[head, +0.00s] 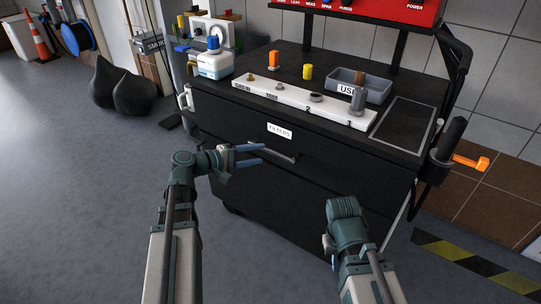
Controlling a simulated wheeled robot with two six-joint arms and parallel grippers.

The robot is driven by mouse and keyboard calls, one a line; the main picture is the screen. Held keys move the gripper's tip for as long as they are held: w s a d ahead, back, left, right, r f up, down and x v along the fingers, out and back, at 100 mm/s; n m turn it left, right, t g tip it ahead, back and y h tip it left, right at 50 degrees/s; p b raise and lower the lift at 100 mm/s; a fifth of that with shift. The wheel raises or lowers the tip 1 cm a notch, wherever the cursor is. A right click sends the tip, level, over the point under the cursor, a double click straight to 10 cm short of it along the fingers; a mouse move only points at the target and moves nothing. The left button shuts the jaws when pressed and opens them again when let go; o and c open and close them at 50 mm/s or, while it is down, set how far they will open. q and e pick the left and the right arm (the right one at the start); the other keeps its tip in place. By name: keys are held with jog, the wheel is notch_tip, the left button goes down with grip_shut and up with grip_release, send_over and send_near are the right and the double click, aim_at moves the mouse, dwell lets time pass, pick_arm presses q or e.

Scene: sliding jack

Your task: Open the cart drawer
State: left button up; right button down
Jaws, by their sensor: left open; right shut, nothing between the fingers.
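The black cart (215,115) stands ahead of me. Its front has a drawer (243,125) with a white "FILTERS" label (279,131) and a grey bar handle (287,156) below the label. The drawer front looks flush with the cart. My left gripper (264,155) is open, its two blue fingers pointing right toward the handle's left end. I cannot tell whether they touch the handle. My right gripper (331,257) is shut and empty, low in front of the cart's right part and away from the handle. Its fingers are mostly hidden.
On the cart top are a white strip (300,102) with fittings, a grey bin (375,89) and a blue-capped bottle (214,62). An orange-handled tool (470,162) sticks out at right.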

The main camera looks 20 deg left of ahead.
aim_at(269, 152)
pick_arm(q)
jog(key=b+x, duration=0.1)
jog(key=x, duration=0.4)
jog(key=shift+w+d+f, duration=0.1)
jog(key=shift+w+d, duration=0.15)
grip_shut()
dwell(1.3)
